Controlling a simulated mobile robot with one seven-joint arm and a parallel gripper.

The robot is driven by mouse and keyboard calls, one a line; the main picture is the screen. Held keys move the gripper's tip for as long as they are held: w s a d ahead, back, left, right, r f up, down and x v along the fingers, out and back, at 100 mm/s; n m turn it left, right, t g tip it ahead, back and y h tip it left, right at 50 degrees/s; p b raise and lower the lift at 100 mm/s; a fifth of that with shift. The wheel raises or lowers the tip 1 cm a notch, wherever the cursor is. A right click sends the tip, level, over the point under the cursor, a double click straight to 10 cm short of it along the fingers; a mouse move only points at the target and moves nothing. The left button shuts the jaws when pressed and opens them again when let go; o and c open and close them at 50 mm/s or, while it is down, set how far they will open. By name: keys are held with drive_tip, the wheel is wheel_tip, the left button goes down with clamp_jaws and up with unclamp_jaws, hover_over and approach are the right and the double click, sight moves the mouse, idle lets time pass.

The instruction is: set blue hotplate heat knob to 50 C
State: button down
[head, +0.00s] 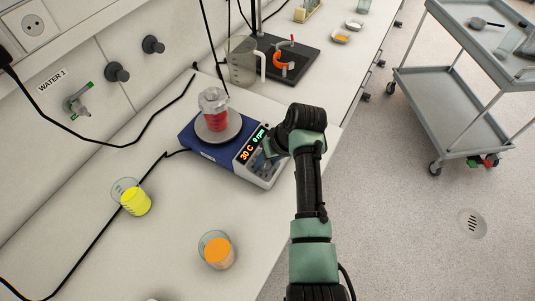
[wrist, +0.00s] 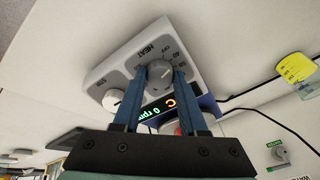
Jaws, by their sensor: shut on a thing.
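The blue hotplate (head: 196,144) stands on the bench, with a flask of red liquid (head: 216,118) on its round plate. Its display (head: 250,146) reads 30 C and 0 rpm. In the wrist view, the grey heat knob (wrist: 160,74), under the word HEAT, sits between the two blue fingers of my gripper (wrist: 158,82). My gripper is shut on this knob. Small scale marks beside it, including OFF, show, but the pointer's exact setting is hard to read. The stir knob (wrist: 113,101) is beside it, free of the fingers. In the head view my wrist hides the knobs.
A beaker of yellow liquid (head: 136,202) and a beaker of orange liquid (head: 217,252) stand on the bench in front. A large jug (head: 241,62) stands behind the hotplate. Black cables cross the bench. A grey cart (head: 452,90) stands on the floor at right.

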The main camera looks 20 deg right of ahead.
drive_tip(key=m+p, duration=0.2)
drive_tip(key=m, duration=0.4)
drive_tip(key=shift+r+h+p, duration=0.1)
drive_tip(key=shift+h+p, duration=0.2)
idle(0.4)
drive_tip(key=shift+c, duration=2.2)
unclamp_jaws()
drive_tip(key=b+v, duration=0.1)
drive_tip(key=v, duration=1.2)
drive_tip(key=shift+b, duration=0.35)
drive_tip(key=shift+w, duration=0.15)
